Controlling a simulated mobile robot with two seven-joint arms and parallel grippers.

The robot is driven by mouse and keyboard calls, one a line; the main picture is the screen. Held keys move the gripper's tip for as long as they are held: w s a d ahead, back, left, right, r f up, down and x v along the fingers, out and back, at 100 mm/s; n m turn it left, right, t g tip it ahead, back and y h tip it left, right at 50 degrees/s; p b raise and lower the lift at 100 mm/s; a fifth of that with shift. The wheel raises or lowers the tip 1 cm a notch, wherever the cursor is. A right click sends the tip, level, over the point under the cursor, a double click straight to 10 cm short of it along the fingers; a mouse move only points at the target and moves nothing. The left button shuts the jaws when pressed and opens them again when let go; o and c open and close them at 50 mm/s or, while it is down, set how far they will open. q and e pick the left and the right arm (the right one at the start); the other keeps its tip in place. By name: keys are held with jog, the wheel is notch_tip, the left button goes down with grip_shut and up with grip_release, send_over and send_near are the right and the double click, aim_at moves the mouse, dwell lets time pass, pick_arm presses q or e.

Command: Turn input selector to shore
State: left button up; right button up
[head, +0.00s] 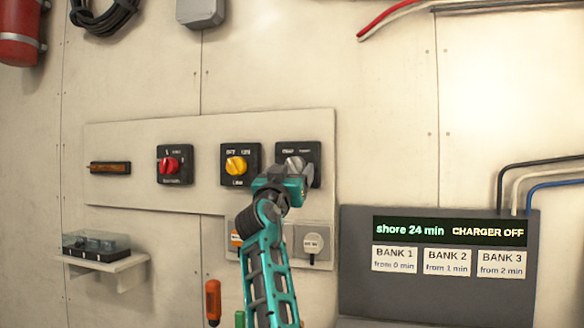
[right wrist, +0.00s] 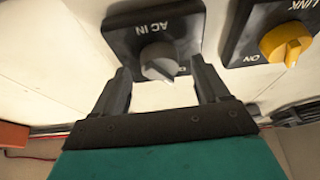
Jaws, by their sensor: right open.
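The input selector is a grey knob (right wrist: 158,62) on a black plate (right wrist: 125,33) marked AC IN, seen upside down in the right wrist view. In the head view its plate (head: 312,152) is the rightmost of the row, partly hidden by my gripper. My right gripper (head: 293,172) is in front of the knob. In the right wrist view my right gripper (right wrist: 162,72) is open, with one finger on each side of the knob. I cannot tell whether the fingers touch it. The plate's position labels are too small or covered to read. My left gripper is not in view.
A yellow LINK knob (head: 236,166) and a red knob (head: 169,166) sit to the left on the same panel (head: 110,140). Below are a white round socket cover (head: 313,243) and a grey display unit (head: 360,260) reading "shore 24 min" and "CHARGER OFF". A small shelf (head: 120,265) juts out lower left.

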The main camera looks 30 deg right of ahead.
jog(key=shift+w+d+r, duration=0.25)
jog(key=shift+w+d, duration=0.15)
jog(key=shift+d, duration=0.05)
jog(key=shift+c, duration=0.3)
